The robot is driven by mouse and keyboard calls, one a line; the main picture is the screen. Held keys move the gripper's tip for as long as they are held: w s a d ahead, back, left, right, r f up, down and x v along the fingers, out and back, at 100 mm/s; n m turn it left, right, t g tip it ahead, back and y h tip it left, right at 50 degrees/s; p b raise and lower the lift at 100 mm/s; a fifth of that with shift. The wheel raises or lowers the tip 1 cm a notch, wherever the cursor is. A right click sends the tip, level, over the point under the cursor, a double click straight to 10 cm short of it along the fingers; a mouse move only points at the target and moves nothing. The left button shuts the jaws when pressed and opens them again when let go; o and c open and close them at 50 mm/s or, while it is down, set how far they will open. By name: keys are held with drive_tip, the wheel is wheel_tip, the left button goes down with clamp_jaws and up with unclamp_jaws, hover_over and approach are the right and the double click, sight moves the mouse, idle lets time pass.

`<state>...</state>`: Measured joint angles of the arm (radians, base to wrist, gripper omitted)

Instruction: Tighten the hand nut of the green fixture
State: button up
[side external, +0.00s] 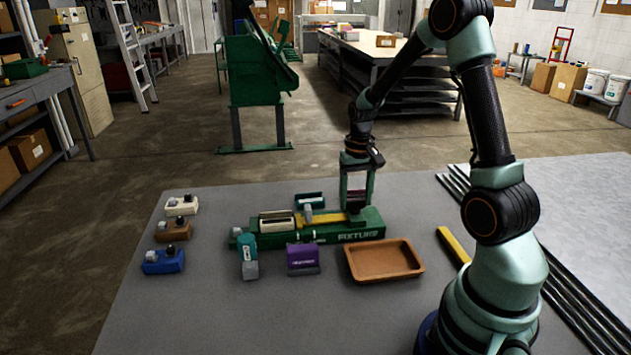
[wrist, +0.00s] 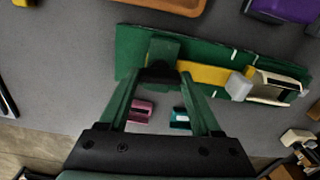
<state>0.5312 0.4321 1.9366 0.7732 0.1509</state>
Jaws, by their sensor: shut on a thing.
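The green fixture (side external: 325,236) lies on the grey worktop. It carries a yellow strip (wrist: 209,74), a grey block (wrist: 238,87) and a cream-and-dark piece (wrist: 275,91). My gripper (side external: 355,208) points down over the fixture's right end in the side view. In the wrist view its fingertips close on a dark part, seemingly the hand nut (wrist: 160,73), at the raised green end block (wrist: 165,48). The fingers largely hide this part in the side view, so its turn cannot be read.
A brown tray (side external: 385,261) and a purple block (side external: 303,258) lie in front of the fixture. A pink block (wrist: 140,112) and a teal block (wrist: 180,120) lie behind it. White, brown and blue (side external: 163,262) blocks stand left. Dark rods lie right.

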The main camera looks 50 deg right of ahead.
sight(356, 200)
drive_tip(key=shift+m, duration=0.6)
drive_tip(key=o, duration=1.4)
drive_tip(key=shift+r, duration=0.15)
wheel_tip(356, 200, up, 12)
drive_tip(key=shift+f, duration=0.1)
